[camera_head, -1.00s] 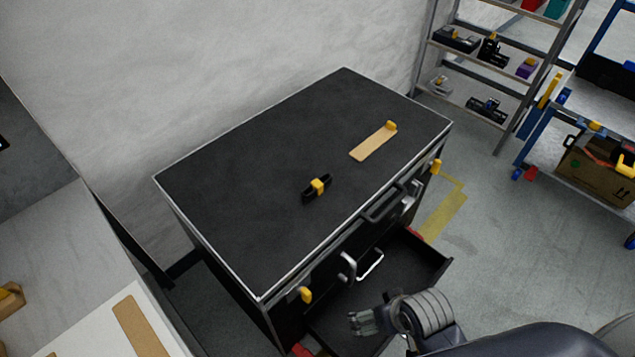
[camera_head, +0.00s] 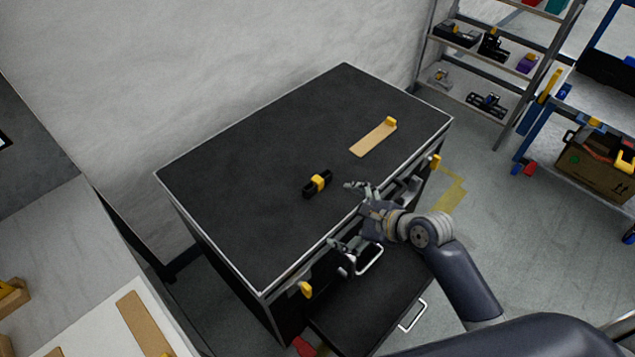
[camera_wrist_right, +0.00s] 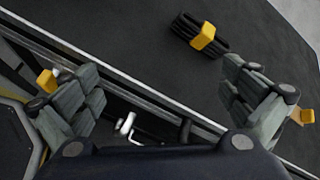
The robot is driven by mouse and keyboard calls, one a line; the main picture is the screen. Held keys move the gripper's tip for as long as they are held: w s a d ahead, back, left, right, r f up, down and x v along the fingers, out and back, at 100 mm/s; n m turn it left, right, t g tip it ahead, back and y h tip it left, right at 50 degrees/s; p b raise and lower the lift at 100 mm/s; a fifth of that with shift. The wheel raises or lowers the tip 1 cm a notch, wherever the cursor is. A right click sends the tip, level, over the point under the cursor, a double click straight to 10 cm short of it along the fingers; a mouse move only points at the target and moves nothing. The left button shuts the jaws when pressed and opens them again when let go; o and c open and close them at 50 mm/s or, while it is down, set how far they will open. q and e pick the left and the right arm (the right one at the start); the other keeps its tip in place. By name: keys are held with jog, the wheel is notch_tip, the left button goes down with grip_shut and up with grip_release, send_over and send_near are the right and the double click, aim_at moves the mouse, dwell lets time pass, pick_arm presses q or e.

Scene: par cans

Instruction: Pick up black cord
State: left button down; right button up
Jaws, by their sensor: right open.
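The black cord (camera_head: 309,189) is a small bundle with a yellow band around its middle. It lies on the black top of the cabinet (camera_head: 250,190), near its front edge. In the right wrist view the cord (camera_wrist_right: 183,27) lies at the top, beyond the fingertips. My right gripper (camera_head: 346,213) is open and empty at the cabinet's front edge, to the right of and in front of the cord, apart from it. In the right wrist view its two fingers (camera_wrist_right: 160,82) are spread wide. My left gripper is not in view.
A tan strip with a yellow end (camera_head: 373,139) lies on the cabinet top behind the gripper. An open drawer (camera_head: 365,305) juts out below my right arm. A white table (camera_head: 85,335) is at lower left. Shelves (camera_head: 490,75) stand at the back right. Much of the cabinet top is clear.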

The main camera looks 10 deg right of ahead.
aim_at(320, 181)
jog(key=w+r+m, duration=0.1)
jog(key=w+m, duration=0.1)
jog(key=w+d+m+t, duration=0.1)
jog(key=w+m, duration=0.1)
jog(key=w+d+r+m, duration=0.1)
jog(key=m, duration=0.2)
jog(key=shift+w+r+t+y, duration=0.3)
jog(key=shift+w+r+t, duration=0.05)
jog(key=shift+w+t, duration=0.05)
jog(key=x, duration=0.4)
jog(key=shift+w+a, duration=0.15)
jog(key=shift+w, duration=0.15)
jog(key=shift+x, duration=3.15)
jog(key=shift+s+a, duration=0.15)
jog(key=shift+a, duration=0.05)
jog(key=c, duration=1)
